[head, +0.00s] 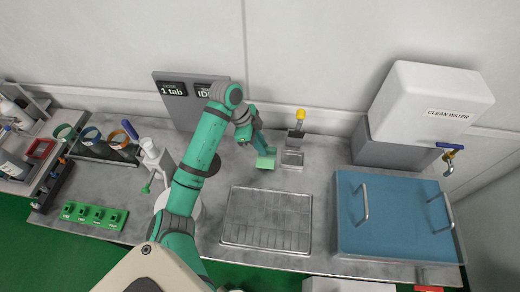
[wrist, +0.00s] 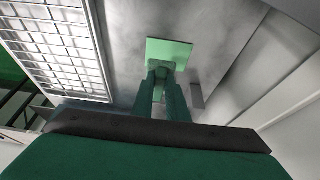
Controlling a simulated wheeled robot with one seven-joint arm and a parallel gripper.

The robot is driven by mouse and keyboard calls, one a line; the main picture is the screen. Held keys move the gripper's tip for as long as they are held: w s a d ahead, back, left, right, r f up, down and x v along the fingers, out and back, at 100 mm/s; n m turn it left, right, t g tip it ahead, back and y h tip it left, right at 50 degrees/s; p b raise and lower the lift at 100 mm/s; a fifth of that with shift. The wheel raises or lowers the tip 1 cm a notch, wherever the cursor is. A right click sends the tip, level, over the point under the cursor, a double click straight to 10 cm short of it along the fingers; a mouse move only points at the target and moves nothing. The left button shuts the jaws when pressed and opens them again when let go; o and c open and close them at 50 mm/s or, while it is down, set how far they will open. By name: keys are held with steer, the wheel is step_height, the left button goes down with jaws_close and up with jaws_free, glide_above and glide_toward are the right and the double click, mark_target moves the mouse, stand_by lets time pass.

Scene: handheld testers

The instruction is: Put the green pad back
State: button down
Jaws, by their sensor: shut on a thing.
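The green pad (head: 265,163) is a small light-green square at the end of my arm, near the back of the grey bench. It also shows in the wrist view (wrist: 181,49), past the fingertips. My gripper (head: 262,150) is shut on the pad; in the wrist view its two green fingers (wrist: 161,70) meet at a small block on the pad. I cannot tell whether the pad touches the bench. A small grey square tray (head: 292,159) lies just right of the pad, with a yellow-topped holder (head: 298,125) behind it.
A metal rack tray (head: 266,244) lies in front of the pad. A blue-lidded basin (head: 395,215) and a clean water tank (head: 425,105) stand at the right. A grey sign board (head: 180,95) stands behind my arm.

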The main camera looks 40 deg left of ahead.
steer(key=shift+w+a+f, duration=0.25)
steer(key=shift+a+f, duration=0.25)
steer(key=shift+f, duration=0.2)
steer(key=shift+w+f, duration=0.1)
steer(key=shift+f, duration=1.5)
steer(key=c, duration=1.7)
jaws_free()
steer(key=shift+f, duration=0.15)
steer(key=shift+c, duration=0.2)
steer(key=v, duration=1.2)
